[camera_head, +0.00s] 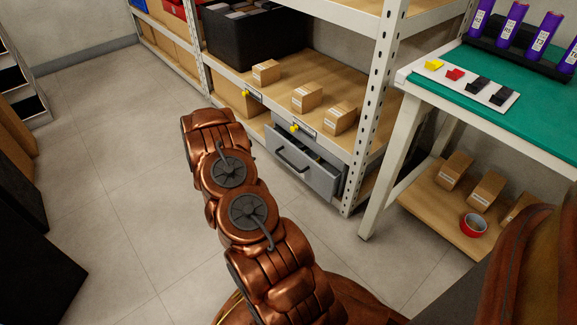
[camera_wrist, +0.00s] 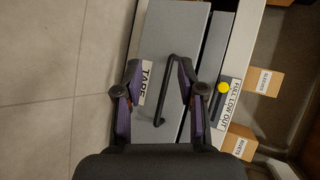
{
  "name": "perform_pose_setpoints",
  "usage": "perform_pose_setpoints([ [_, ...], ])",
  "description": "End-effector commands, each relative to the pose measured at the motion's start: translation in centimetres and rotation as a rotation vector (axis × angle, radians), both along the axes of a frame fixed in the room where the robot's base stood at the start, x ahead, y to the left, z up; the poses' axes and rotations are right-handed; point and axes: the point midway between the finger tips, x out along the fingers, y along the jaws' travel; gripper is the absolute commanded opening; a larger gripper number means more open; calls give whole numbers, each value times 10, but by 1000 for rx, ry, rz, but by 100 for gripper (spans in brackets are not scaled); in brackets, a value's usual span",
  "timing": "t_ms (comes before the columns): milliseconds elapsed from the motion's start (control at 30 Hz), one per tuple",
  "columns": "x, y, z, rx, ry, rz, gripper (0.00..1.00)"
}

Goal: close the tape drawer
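The grey tape drawer (camera_head: 308,177) is in the lower bay of the shelf rack in the head view. It stands partly pulled out, with its interior showing over the front. The wrist view shows its grey front (camera_wrist: 178,30) with a TAPE label and a black bar handle (camera_wrist: 168,62). My gripper (camera_wrist: 157,68) is open in the wrist view, its two dark and purple fingers spread over the drawer front. The handle lies between the fingers, close to the right one; I cannot tell whether they touch. In the head view the gripper is hidden behind my copper arm.
Small cartons (camera_head: 307,97) stand on the shelf above the drawer, with a yellow marker (camera_head: 294,129) at its edge. A green-topped bench (camera_head: 530,125) stands right, with a red tape roll (camera_head: 474,225) on its lower shelf. Floor (camera_head: 110,190) on the left is clear.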

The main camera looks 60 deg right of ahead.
Motion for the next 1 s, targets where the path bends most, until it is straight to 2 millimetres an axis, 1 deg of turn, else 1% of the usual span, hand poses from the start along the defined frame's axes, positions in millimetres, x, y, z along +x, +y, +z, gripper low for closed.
perform_pose_setpoints([
  [33, -17, -13, -15, -32, -16, -47, 39],
  [100, -38, -28, -25, -84, -44, -107, 39],
  [200, -63, -45, -31, -151, -82, -169, 39],
  [300, -81, -56, -36, -204, -107, -209, 39],
  [400, -92, -62, -36, -234, -125, -232, 39],
  [500, -96, -66, -37, -250, -133, -242, 39],
  [667, -95, -77, -39, -252, -136, -244, 39],
  [1000, -90, -117, -48, -252, -133, -242, 39],
])
